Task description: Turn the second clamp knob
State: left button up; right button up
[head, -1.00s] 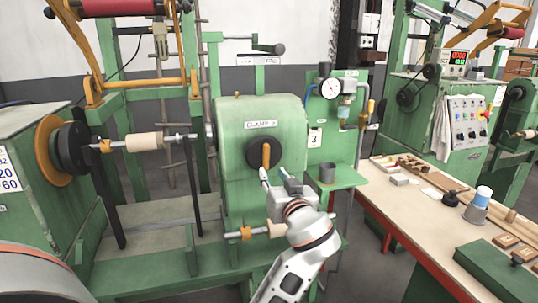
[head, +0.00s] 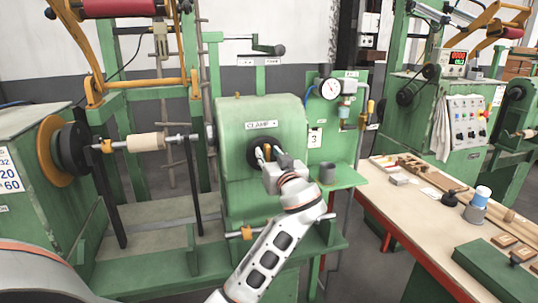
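The green machine (head: 236,187) labelled CLAMP has a round black clamp knob (head: 253,143) on its front, with an orange handle bar (head: 267,149) across it. Contact with the bar is too small to make out. The gripper and its fingers hide the lower right of the knob. My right gripper is not in view.
A shaft with a beige cylinder (head: 145,142) lies left of the machine. A small green shelf holds a grey cup (head: 327,173) right of the gripper. A workbench (head: 411,217) with tools and blocks stands at the right.

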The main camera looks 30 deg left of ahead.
pick_arm(q)
grip_shut()
